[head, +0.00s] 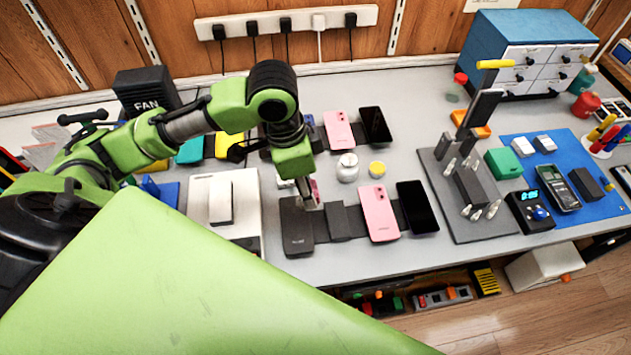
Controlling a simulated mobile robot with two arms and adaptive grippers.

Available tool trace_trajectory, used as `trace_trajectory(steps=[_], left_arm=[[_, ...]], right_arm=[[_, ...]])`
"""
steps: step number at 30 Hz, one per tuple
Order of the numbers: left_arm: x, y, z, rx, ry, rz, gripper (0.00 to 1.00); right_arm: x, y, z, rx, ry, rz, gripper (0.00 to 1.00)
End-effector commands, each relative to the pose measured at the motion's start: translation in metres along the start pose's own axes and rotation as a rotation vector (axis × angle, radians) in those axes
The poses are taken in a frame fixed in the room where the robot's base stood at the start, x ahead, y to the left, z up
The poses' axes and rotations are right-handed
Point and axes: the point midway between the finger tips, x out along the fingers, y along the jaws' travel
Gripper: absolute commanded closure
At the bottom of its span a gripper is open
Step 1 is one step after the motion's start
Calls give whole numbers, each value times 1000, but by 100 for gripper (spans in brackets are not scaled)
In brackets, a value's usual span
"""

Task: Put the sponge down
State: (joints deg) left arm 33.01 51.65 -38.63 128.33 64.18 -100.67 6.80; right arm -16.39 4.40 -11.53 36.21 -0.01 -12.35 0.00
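My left gripper (306,191) is above the dark phone (297,232) at the left end of a row on the table. A small pinkish-red piece (315,193), apparently the sponge, is at its fingertips. The gripper looks shut on it, though the fingers are small and partly hidden. I cannot tell whether the piece touches the phone. To the right lie a dark grey block (340,221), a pink phone (379,213) and a black phone (417,207). My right gripper is not in view.
A white jar (347,168) and a small yellow-topped pot (377,169) stand behind the row. Another pink phone (338,130) and black phone (375,125) lie farther back. A grey holder plate (488,226) with upright posts is at right. Bare table shows in front of the row.

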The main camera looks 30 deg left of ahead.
Motion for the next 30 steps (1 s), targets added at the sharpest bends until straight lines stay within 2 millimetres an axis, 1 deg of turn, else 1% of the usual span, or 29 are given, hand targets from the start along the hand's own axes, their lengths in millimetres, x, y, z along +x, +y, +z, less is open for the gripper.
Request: trace_trajectory(steps=[1,2,5,7,12,14,19,22,27,30], left_arm=[[6,0,3,17,-1,2,84],[7,0,4,28,-1,2,84],[11,-3,5,47,-1,2,84],[14,-10,4,50,-2,2,84],[30,-42,-5,48,-2,2,84],[36,-54,-9,47,-2,3,84],[53,-86,-18,48,-2,2,84],[73,-100,-19,48,-4,4,84],[98,-120,-22,50,-4,2,84],[105,-126,-24,51,-1,2,84]], right_arm=[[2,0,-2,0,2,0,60],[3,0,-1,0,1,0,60],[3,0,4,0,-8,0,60],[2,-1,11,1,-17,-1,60],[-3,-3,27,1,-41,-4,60],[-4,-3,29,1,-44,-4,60],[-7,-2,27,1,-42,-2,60],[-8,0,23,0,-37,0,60],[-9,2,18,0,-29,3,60],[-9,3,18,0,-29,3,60]])
